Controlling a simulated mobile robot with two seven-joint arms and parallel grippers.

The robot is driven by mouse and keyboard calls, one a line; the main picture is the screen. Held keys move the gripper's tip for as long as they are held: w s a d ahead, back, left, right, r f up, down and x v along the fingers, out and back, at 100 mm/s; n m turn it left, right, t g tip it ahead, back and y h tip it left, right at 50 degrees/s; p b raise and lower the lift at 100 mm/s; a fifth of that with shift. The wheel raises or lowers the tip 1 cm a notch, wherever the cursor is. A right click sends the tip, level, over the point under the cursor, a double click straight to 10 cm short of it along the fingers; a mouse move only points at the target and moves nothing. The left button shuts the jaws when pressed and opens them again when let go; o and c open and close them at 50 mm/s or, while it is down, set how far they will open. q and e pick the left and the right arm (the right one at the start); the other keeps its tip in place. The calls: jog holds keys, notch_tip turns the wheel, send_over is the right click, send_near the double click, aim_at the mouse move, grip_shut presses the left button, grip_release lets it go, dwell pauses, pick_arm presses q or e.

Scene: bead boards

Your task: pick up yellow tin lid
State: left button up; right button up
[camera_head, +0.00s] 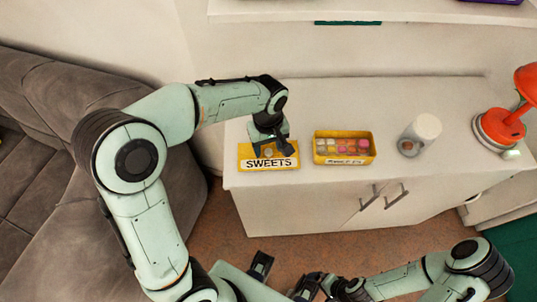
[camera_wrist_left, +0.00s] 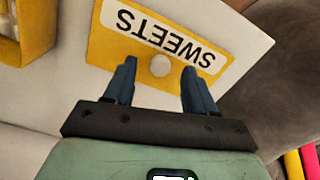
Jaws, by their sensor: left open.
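The yellow tin lid (camera_head: 268,163) lies flat near the left end of the white cabinet top, with a white SWEETS label. It also fills the upper middle of the left wrist view (camera_wrist_left: 130,50), where a small round pale knob (camera_wrist_left: 160,65) shows on it. My left gripper (camera_head: 270,150) is over the lid, fingers pointing down. In the wrist view its open fingers (camera_wrist_left: 159,68) appear on either side of the knob, with gaps to it. Whether the fingertips touch the lid is unclear. My right gripper (camera_head: 306,287) is partly seen low in the head view, away from the cabinet.
An open yellow tin (camera_head: 345,159) holding several coloured pieces stands just right of the lid. Further right are a white cylinder (camera_head: 427,126) lying or leaning and a red lamp (camera_head: 506,128). A shelf (camera_head: 380,10) overhangs at the back. The cabinet top (camera_head: 350,98) behind the tin is clear.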

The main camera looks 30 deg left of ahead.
pick_arm(q)
jog(key=shift+f, duration=0.7)
grip_shut()
jog(key=shift+r, duration=0.2)
